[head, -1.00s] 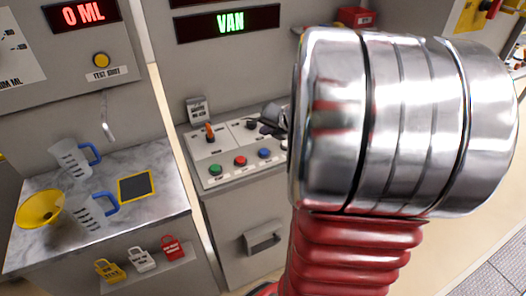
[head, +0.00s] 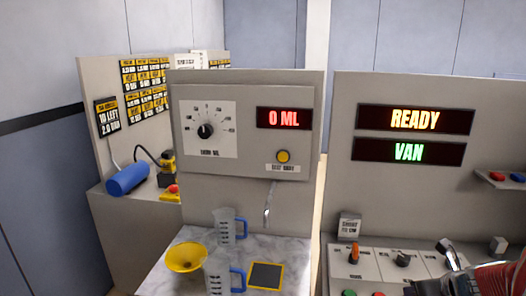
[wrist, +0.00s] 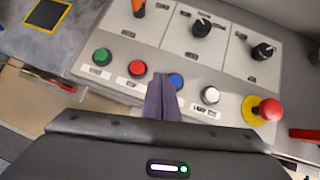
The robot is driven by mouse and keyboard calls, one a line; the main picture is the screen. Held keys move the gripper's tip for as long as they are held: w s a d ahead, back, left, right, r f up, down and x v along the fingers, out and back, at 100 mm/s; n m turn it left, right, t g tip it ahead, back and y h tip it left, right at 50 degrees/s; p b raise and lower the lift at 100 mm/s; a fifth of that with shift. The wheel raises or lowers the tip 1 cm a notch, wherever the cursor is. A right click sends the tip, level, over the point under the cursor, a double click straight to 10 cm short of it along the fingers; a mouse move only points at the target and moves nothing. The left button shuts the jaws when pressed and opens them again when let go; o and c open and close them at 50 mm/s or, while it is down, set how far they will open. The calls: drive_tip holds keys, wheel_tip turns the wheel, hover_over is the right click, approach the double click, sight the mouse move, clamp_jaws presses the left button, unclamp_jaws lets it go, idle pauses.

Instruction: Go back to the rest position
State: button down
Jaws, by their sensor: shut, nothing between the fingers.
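My gripper (wrist: 163,98) shows in the wrist view with its two dark fingers together and nothing between them. The fingertips are over the front of the control panel (wrist: 140,52), close to the blue button (wrist: 176,81). I cannot tell whether they touch it. In the head view, part of my red arm shows at the lower right corner, over the right side of the panel, and the gripper there is hard to make out.
The panel has a red button (wrist: 137,68), a white button (wrist: 210,95) and a red emergency stop (wrist: 269,109). On the marble counter stand a yellow funnel (head: 186,257), measuring jugs (head: 227,228) and a yellow-edged black pad (head: 265,276). Screens read READY (head: 415,119) and VAN (head: 408,152).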

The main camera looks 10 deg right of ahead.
drive_tip(key=s+a+r+m, duration=0.2)
drive_tip(key=s+a+m, duration=0.2)
drive_tip(key=a+m, duration=0.5)
drive_tip(key=s+a+r+m+g, duration=0.1)
drive_tip(key=s+a+r+m, duration=0.2)
drive_tip(key=a+m, duration=0.7)
drive_tip(key=s+a+r+m+g, duration=0.1)
drive_tip(key=s+a+r+m, duration=0.2)
drive_tip(key=m, duration=1.3)
drive_tip(key=s+a, duration=0.3)
drive_tip(key=a, duration=0.3)
drive_tip(key=shift+a+r, duration=0.15)
drive_tip(key=shift+r, duration=0.05)
